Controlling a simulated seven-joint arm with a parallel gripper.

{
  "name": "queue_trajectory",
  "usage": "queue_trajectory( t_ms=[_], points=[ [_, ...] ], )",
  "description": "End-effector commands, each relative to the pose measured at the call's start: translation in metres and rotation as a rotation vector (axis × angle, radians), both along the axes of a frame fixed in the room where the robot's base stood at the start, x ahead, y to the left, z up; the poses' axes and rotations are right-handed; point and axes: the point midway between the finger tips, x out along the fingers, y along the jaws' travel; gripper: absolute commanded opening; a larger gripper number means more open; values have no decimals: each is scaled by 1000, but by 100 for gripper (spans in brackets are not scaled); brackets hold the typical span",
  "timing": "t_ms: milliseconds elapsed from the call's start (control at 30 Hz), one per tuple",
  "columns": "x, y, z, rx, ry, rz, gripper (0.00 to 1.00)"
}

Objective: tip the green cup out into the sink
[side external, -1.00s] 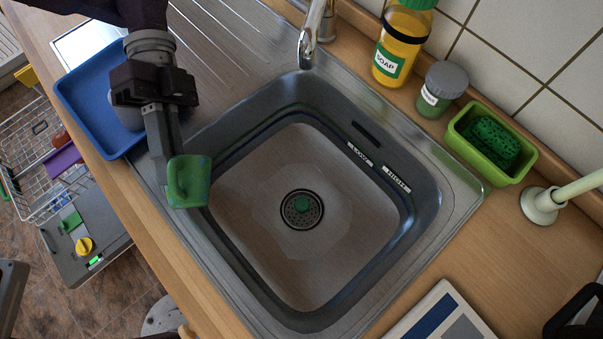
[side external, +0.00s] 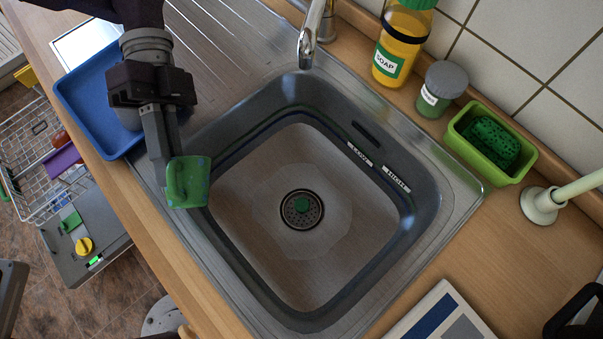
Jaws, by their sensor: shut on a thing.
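The green cup (side external: 190,183) is at the left rim of the sink (side external: 225,270), tilted, with its side toward the camera. My gripper (side external: 166,158) comes down from the upper left and is shut on the cup. The finger on the far side and the cup's inside are hidden, so I cannot tell whether anything is in it. The sink has a grey basin with a pale bottom. A round drain with a green centre (side external: 302,205) is in the middle of it.
A blue tray (side external: 75,95) lies left of my gripper. The tap (side external: 308,45) hangs over the sink's back edge. A soap bottle (side external: 402,40), a grey-lidded jar (side external: 442,88) and a green sponge holder (side external: 520,165) line the back.

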Motion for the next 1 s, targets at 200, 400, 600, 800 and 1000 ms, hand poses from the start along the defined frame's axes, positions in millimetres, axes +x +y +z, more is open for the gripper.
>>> queue_trajectory(
  t_ms=[200,400,600,800,1000],
  points=[
    [-12,-2,20,36,-214,1,0],
    [-12,-2,19,37,-219,1,0],
    [-24,-4,23,76,-449,-1,0],
    [-24,-5,22,81,-474,3,0],
    [-34,-6,23,114,-678,-4,0]
  ],
)
